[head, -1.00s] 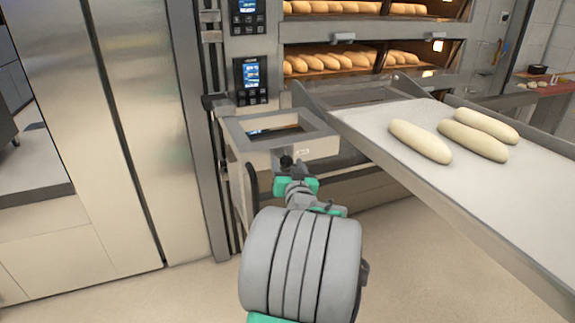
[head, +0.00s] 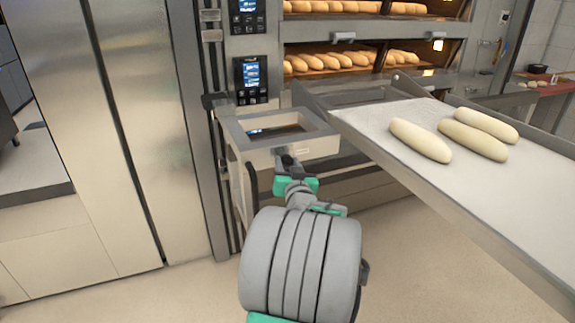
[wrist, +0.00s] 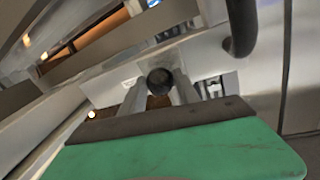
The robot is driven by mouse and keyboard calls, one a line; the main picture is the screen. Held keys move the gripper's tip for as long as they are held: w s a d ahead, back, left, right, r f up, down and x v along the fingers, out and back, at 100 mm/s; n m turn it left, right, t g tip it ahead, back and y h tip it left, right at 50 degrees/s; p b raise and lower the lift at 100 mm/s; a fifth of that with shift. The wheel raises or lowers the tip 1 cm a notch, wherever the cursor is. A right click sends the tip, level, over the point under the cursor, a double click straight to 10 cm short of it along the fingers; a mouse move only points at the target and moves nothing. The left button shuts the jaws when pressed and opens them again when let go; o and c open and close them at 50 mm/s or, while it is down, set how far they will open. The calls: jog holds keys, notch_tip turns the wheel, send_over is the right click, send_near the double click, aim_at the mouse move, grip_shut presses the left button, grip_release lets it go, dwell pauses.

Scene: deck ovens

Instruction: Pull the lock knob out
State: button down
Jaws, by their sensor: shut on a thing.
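The lock knob is a small dark round knob (wrist: 160,81) on the front of a pale box-like frame, seen in the wrist view between my two fingers. In the head view it is the dark spot (head: 287,161) at my gripper's tip, partly hidden by the fingers. My gripper (head: 289,167) is shut on the knob. The pale frame (head: 315,146) has a rectangular opening in its top and stands below the oven's control panel.
A loading board (head: 400,158) with three pale loaves slopes along the right of my arm. A black curved handle (wrist: 240,28) is close beside the fingers. Deck ovens with bread (head: 335,62) stand behind. Open floor lies below.

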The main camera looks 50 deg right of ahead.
dwell(0.3)
jog(key=shift+s+a+f+b, duration=0.1)
jog(key=shift+s+f+b, duration=0.15)
jog(key=shift+b, duration=0.2)
jog(key=shift+b+v, duration=0.7)
jog(key=shift+v, duration=0.3)
jog(key=shift+r, duration=0.1)
jog(key=c, duration=0.9)
grip_release()
jog(key=shift+s+r, duration=0.1)
jog(key=shift+s, duration=0.1)
jog(key=v, duration=0.7)
jog(key=shift+s+a, duration=0.2)
jog(key=shift+s, duration=0.1)
